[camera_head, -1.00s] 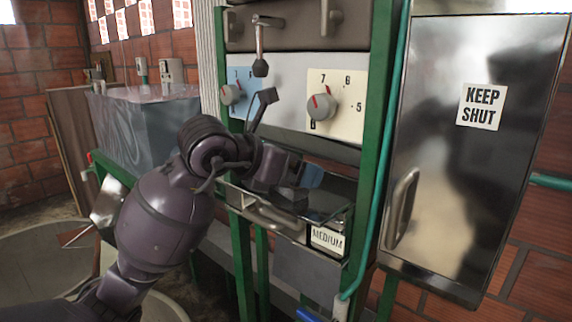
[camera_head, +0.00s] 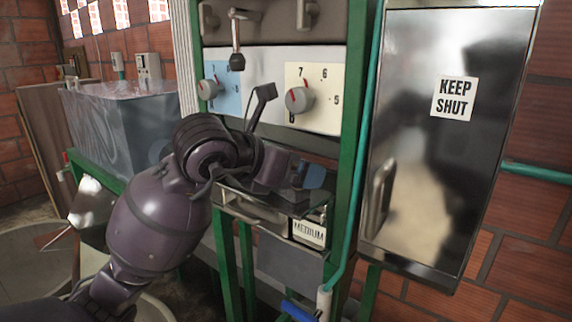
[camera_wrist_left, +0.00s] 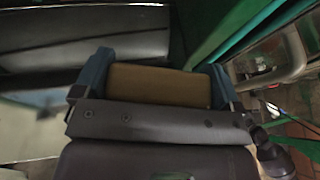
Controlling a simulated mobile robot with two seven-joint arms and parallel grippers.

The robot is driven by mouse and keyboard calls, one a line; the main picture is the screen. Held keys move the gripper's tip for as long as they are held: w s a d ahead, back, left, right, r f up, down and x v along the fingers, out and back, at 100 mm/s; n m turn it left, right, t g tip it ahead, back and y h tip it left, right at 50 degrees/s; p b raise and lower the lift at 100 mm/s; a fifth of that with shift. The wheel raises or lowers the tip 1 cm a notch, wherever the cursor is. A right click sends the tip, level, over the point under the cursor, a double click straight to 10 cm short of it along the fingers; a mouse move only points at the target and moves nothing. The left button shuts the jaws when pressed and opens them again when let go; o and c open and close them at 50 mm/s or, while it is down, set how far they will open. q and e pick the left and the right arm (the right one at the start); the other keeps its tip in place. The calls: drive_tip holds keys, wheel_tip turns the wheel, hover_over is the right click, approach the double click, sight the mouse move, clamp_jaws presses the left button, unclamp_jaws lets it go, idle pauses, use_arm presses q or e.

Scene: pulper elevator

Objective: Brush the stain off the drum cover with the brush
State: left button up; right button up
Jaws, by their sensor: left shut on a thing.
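My left gripper (camera_head: 308,180) is in front of the machine, just above the tray with the MEDIUM label. In the left wrist view its two blue fingers are shut on a plain tan block (camera_wrist_left: 160,86), which looks like the back of the brush. No bristles show. In the head view the block is hidden by my wrist and fingers. I cannot pick out the drum cover or its stain for certain. A grey, glossy box-shaped housing (camera_head: 125,120) stands left of the machine, partly behind my arm. My right gripper is not in view.
The tray (camera_head: 309,232) sits below my left gripper. Knobs (camera_head: 299,98) and a hanging lever (camera_head: 237,45) are above it. A green post (camera_head: 352,125) and a metal door marked KEEP SHUT (camera_head: 425,160) stand close on the right. A blue-handled valve (camera_head: 298,311) is low down.

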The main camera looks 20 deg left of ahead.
use_arm(q)
drive_tip(key=shift+s+d, duration=0.2)
drive_tip(key=shift+d, duration=0.35)
drive_tip(key=shift+s+d, duration=0.1)
drive_tip(key=shift+d, duration=0.1)
drive_tip(key=shift+f, duration=0.1)
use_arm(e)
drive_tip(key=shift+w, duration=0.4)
use_arm(q)
drive_tip(key=shift+s+a, duration=0.1)
drive_tip(key=shift+s, duration=0.1)
drive_tip(key=shift+s+a+b, duration=0.15)
drive_tip(key=shift+s+b, duration=0.1)
drive_tip(key=shift+b, duration=0.05)
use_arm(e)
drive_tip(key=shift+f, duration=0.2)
